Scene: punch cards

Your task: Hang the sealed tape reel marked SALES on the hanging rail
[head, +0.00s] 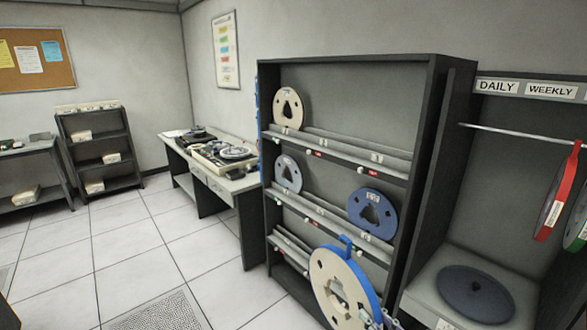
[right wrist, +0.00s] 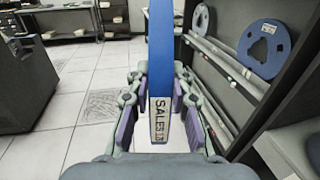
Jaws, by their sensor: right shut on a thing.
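The sealed tape reel (head: 330,283), cream-faced with a blue band around its rim, is held upright in front of the dark shelf unit at the bottom of the head view. In the right wrist view its blue band (right wrist: 160,45) stands edge-on between the fingers, with a label reading SALES. My right gripper (right wrist: 160,95) is shut on the band; only a small part of it shows in the head view. The hanging rail (head: 510,132) is a thin bar in the right bay, under signs DAILY and WEEKLY. My left gripper is not in view.
A red-banded reel (head: 552,205) and a green-banded one (head: 577,222) hang at the rail's right; its left stretch is bare. A dark disc (head: 475,293) lies on the bay's ledge. The shelf unit (head: 430,110) holds several reels. A desk (head: 215,180) stands farther left.

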